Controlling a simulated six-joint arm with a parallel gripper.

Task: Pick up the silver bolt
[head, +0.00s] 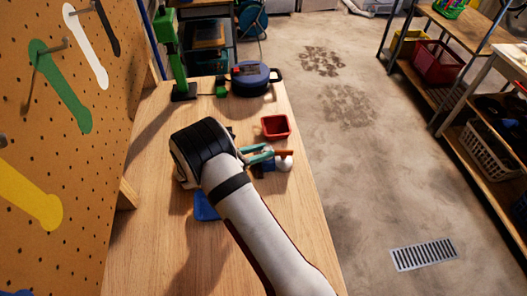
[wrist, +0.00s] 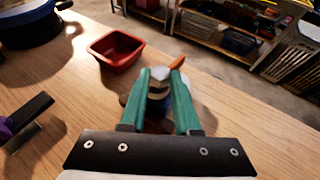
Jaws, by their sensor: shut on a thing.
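My gripper (head: 268,153) is above the wooden bench. Its teal fingers also show in the wrist view (wrist: 161,76), closed in on a small silver piece, the silver bolt (wrist: 160,73), at their tips. Most of the bolt is hidden by the fingers. An orange piece (wrist: 177,62) shows just beyond the right fingertip; I cannot tell whether it touches. A dark blue thing (wrist: 157,106) is below, between the fingers, partly hidden.
A red bin (head: 275,127) stands just beyond the gripper. A white round thing (head: 285,164) is beside the fingers. A blue round case (head: 253,79) and a green stand (head: 175,60) are at the back. A pegboard (head: 75,180) borders the left.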

